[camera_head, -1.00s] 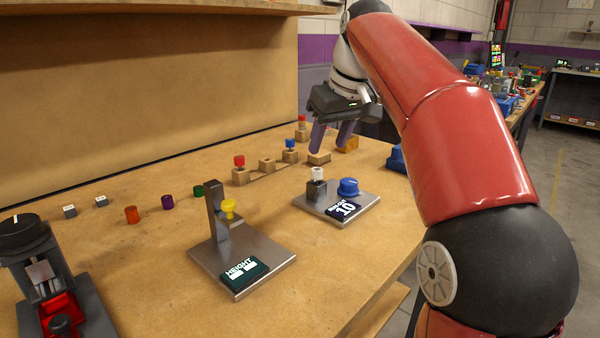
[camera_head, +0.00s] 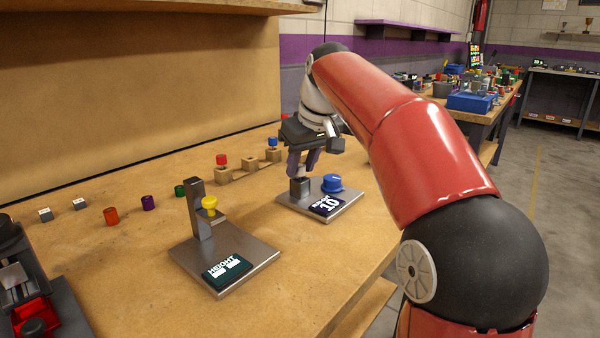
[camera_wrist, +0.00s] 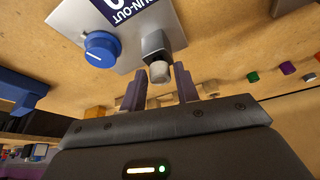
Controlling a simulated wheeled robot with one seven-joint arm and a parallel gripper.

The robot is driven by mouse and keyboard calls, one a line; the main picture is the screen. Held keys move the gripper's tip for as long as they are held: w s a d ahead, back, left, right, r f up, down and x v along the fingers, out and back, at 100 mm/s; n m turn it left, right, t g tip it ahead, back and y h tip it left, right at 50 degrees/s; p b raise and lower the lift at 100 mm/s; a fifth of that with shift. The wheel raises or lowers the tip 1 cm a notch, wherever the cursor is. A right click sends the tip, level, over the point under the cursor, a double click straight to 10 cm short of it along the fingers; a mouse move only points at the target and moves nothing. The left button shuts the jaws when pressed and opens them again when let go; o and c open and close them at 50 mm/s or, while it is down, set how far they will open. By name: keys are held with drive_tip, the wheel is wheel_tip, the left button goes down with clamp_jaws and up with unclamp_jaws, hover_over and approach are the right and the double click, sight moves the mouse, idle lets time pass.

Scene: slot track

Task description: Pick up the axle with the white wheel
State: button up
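The white wheel (camera_wrist: 160,71) sits on the grey post (camera_wrist: 155,45) of the run-out stand, beside a blue knob (camera_wrist: 101,49). In the head view the grey post (camera_head: 300,187) shows on its metal plate (camera_head: 345,203), but my fingers hide the wheel. The axle itself cannot be made out. My gripper (camera_head: 302,171) is just above the post, pointing down. In the wrist view its two purple fingers (camera_wrist: 159,73) are apart, with the wheel showing between their tips and gaps visible on both sides.
A height stand with a yellow wheel (camera_head: 209,204) is to the left. An orange wheel (camera_head: 111,217), a purple wheel (camera_head: 148,202) and a green wheel (camera_head: 180,191) lie on the bench. A red wheel (camera_head: 222,160) and a blue wheel (camera_head: 272,142) stand on wooden blocks behind.

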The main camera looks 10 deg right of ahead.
clamp_jaws()
drive_tip(key=shift+r, duration=0.2)
